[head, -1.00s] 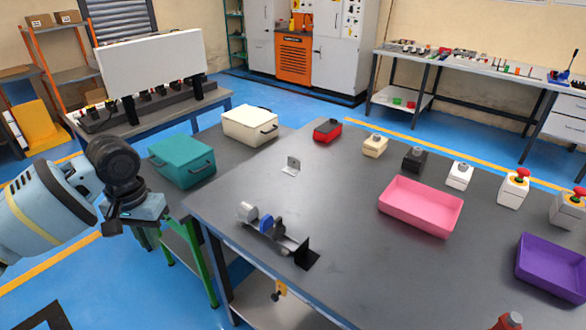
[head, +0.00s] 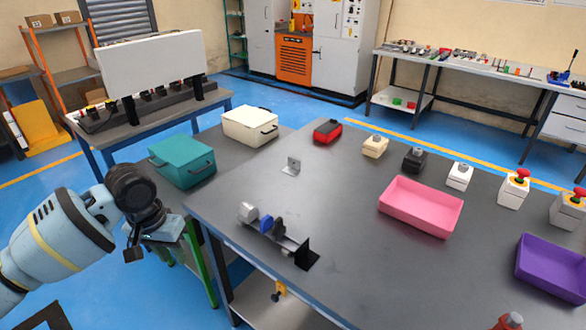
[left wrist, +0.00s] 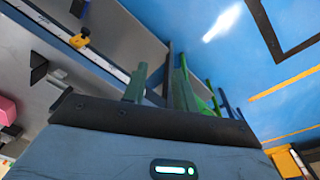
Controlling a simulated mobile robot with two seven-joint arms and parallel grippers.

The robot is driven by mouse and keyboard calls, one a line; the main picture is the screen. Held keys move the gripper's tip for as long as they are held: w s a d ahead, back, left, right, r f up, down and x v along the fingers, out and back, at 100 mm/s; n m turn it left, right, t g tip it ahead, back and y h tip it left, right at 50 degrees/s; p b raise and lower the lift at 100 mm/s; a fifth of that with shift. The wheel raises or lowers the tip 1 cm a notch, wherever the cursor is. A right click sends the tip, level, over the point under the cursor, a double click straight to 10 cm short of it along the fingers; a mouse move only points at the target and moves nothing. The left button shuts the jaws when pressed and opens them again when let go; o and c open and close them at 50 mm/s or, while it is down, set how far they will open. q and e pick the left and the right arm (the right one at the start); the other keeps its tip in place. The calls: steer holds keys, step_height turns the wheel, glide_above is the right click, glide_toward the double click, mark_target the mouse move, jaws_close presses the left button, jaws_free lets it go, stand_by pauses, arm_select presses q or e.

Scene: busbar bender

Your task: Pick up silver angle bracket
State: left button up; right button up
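My left gripper (head: 162,234) is off the table's left edge, in front of the teal case and well apart from the bracket. In the left wrist view my left gripper (left wrist: 158,86) shows two green fingers spread apart with nothing between them. The bracket cannot be made out in that view. My right gripper is not in view.
A bending tool (head: 272,232) sits at the table's front left edge. A teal case (head: 182,162) and a cream case (head: 250,125) lie beyond the bracket's left. A pink tray (head: 420,207), a purple tray (head: 552,267) and several small boxes are to the right.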

arm_select(q)
steer(key=s+d+f+t+h, duration=0.1)
steer(key=s+d+f, duration=0.25)
steer(key=f, duration=0.25)
steer(key=s+d+f+m+t+h, duration=0.1)
steer(key=s+d+f+t+h, duration=0.1)
steer(key=d+f, duration=0.35)
steer(key=s+d+f+t+h, duration=0.1)
steer(key=s+d+f, duration=0.25)
steer(key=f, duration=0.35)
steer(key=s+a+f+t+y, duration=0.1)
steer(key=s+a+f+t, duration=0.1)
steer(key=s, duration=0.8)
steer(key=s+a+f+t+y, duration=0.2)
steer(key=s+a+f, duration=0.2)
steer(key=s, duration=0.6)
steer(key=shift+a+f+n, duration=0.3)
steer(key=shift+f+n, duration=0.1)
steer(key=shift+f, duration=0.1)
